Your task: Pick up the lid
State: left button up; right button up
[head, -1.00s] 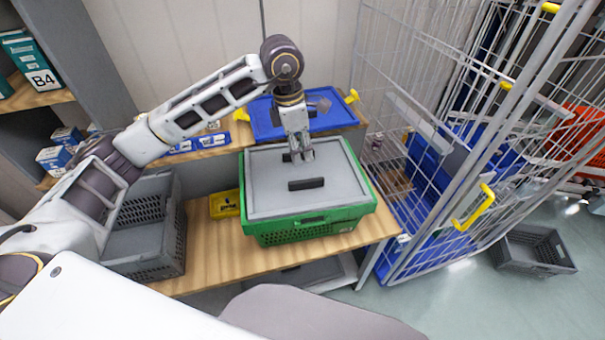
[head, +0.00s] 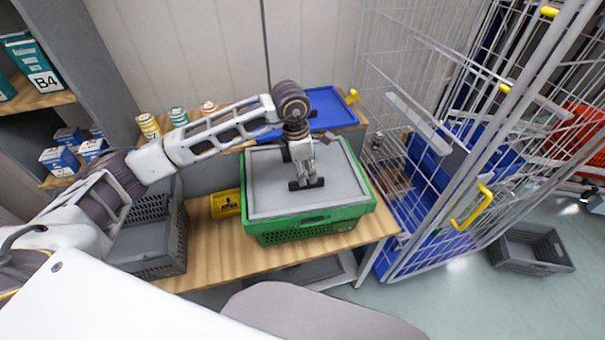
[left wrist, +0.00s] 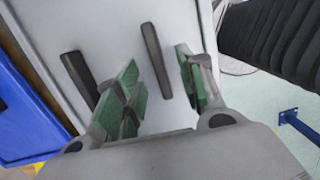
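The lid (head: 270,187) is a flat grey panel on top of a green crate (head: 305,229), with a dark bar handle (head: 306,184) on it. In the left wrist view the grey lid (left wrist: 106,36) shows two dark bars, one of them the bar (left wrist: 155,60) between my fingers. My left gripper (head: 305,177) points down over the handle. Its green-padded fingers (left wrist: 160,90) are spread apart, one on each side of that bar, with gaps visible. The fingertips' exact height above the lid is hard to tell. My right gripper is not in view.
The green crate stands on a wooden table (head: 215,262). A grey crate (head: 152,235) and a small yellow bin (head: 225,204) are to its left. A blue tote lid (head: 332,107) lies behind. A wire cage trolley (head: 440,150) stands close on the right.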

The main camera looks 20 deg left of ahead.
aim_at(307, 181)
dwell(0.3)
pick_arm(q)
jog(key=shift+w+f+p, duration=0.1)
jog(key=shift+f+p, duration=0.5)
jog(key=shift+f, duration=0.5)
jog(key=shift+w+d+f+p, duration=0.1)
jog(key=shift+f+p, duration=0.1)
jog(key=shift+f, duration=0.55)
jog(key=shift+w+d+f+p, duration=0.1)
jog(key=shift+f+p, duration=0.05)
jog(key=shift+f, duration=0.55)
jog(key=shift+c, duration=0.5)
grip_shut()
